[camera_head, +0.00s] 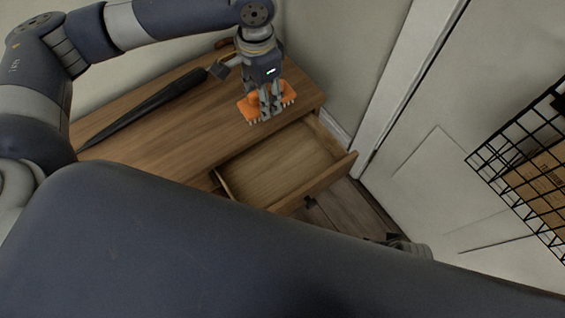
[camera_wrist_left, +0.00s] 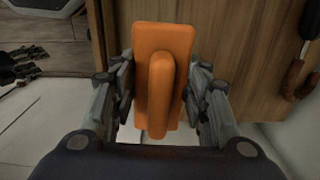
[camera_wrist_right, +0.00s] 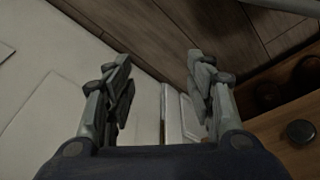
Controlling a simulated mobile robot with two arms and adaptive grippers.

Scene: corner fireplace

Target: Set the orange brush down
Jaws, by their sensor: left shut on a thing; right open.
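The orange brush (camera_head: 288,93) is in my left gripper (camera_head: 271,113), over the right end of the wooden cabinet top (camera_head: 185,125), close to the open drawer. Its pale bristles face down; I cannot tell whether they touch the wood. In the left wrist view the brush (camera_wrist_left: 165,45) sits between the two fingers (camera_wrist_left: 160,95), which are shut on its raised grip. My right gripper (camera_wrist_right: 160,85) is open and empty in its wrist view, above the floor beside the cabinet. In the head view only a small part of it shows past my dark body.
The pulled-out drawer (camera_head: 280,165) looks empty. A closed black umbrella (camera_head: 150,105) with a brown handle lies along the cabinet top, left of the brush. A pale door (camera_head: 440,190) and a black wire basket (camera_head: 510,165) holding a brown box are at the right.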

